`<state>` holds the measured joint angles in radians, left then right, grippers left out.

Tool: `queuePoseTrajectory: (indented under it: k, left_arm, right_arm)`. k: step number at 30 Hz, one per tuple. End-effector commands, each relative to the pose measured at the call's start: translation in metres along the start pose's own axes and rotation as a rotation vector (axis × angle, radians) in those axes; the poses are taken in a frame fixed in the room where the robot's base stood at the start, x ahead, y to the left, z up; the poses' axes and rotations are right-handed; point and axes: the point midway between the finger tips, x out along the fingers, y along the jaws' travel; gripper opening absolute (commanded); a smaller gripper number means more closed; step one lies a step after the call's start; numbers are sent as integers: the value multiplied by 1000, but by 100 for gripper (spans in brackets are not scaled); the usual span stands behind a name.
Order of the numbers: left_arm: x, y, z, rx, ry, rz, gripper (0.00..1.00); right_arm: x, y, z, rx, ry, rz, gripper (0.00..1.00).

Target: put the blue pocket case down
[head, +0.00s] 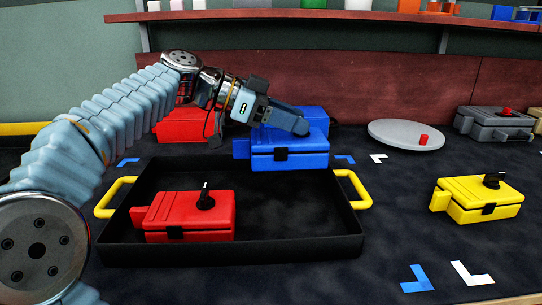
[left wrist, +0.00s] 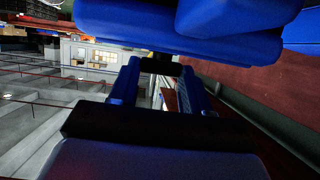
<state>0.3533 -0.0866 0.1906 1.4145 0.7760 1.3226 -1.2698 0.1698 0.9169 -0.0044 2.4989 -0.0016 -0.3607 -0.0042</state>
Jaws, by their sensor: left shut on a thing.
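My left gripper (head: 296,122) comes in from the left and is shut on the blue pocket case (head: 290,157). The case looks level, with its dark latch facing me, and it covers part of the back rim of the black tray (head: 290,248). I cannot tell whether its underside touches anything. In the left wrist view the blue case (left wrist: 170,42) fills the top, close to the fingers (left wrist: 160,85). The tray has yellow handles; a red case (head: 188,221) with a black knob lies in its left part. My right gripper is not in view.
Another blue case (head: 312,114) and a red case (head: 180,126) stand behind. A grey disc with a red knob (head: 405,134), a grey case (head: 492,124) and a yellow case (head: 478,200) are to the right. The tray's right part is clear.

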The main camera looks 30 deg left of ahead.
Motion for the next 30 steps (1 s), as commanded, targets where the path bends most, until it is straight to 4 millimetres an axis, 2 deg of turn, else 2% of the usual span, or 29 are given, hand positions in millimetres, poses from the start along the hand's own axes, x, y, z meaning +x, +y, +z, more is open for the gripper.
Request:
queuePoseTrajectory:
  k: [1,3,10,12,15,18,28,29,30]
  left_arm:
    - [-1,-5,15,-4,-1,-1,0]
    - [-4,-11,28,-4,0,0,0]
    - [-8,-19,49,-2,0,1,0]
    - [-9,-23,60,-4,0,0,0]
    - [-2,-22,75,-3,-1,1,0]
    - [1,-22,82,-1,0,2,0]
    - [3,-22,85,1,0,2,0]
    - [3,-22,84,1,0,2,51]
    - [2,-22,83,1,0,2,57]
  right_arm:
    - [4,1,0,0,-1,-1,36]
    - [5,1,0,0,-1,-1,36]
    - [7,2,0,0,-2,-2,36]
    - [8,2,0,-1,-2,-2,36]
    - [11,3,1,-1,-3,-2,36]
    - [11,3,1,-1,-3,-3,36]
    - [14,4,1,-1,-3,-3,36]
    - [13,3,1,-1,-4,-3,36]
    - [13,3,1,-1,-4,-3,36]
